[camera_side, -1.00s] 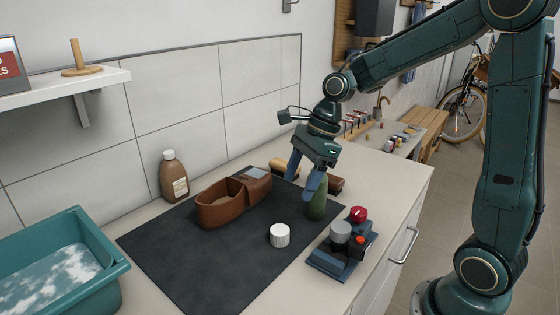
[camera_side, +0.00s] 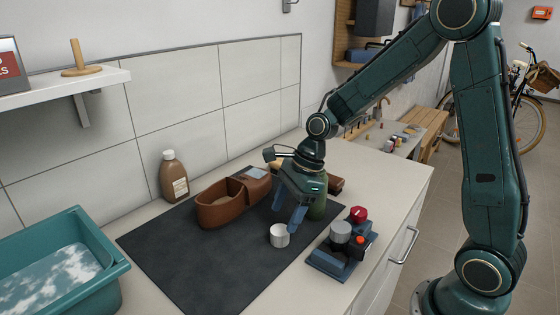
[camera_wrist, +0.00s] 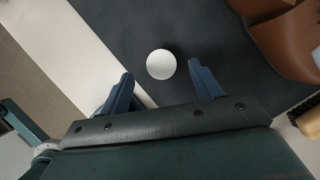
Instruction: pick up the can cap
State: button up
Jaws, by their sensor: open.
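The can cap is a small white ribbed cylinder (camera_side: 279,236) standing upright on the dark mat (camera_side: 190,265). In the wrist view its round white top (camera_wrist: 161,64) lies just beyond the fingertips, between their lines. My gripper (camera_side: 287,217) is open and empty, with blue fingers pointing down, just above and behind the cap. In the wrist view the two fingers of my gripper (camera_wrist: 162,80) stand apart on either side. I cannot tell the exact height of the fingertips over the mat.
A blue device with knobs (camera_side: 340,255) stands right of the cap. The mat's front left is clear.

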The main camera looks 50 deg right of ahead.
aim_at(279, 230)
jog(key=shift+a+f, duration=0.1)
jog(key=shift+f, duration=0.2)
jog(key=shift+x, duration=2.6)
jog(key=c, duration=1.1)
jog(key=shift+r, duration=0.1)
notch_tip(279, 230, up, 20)
jog(key=shift+f, duration=0.1)
jog(key=shift+d, duration=0.25)
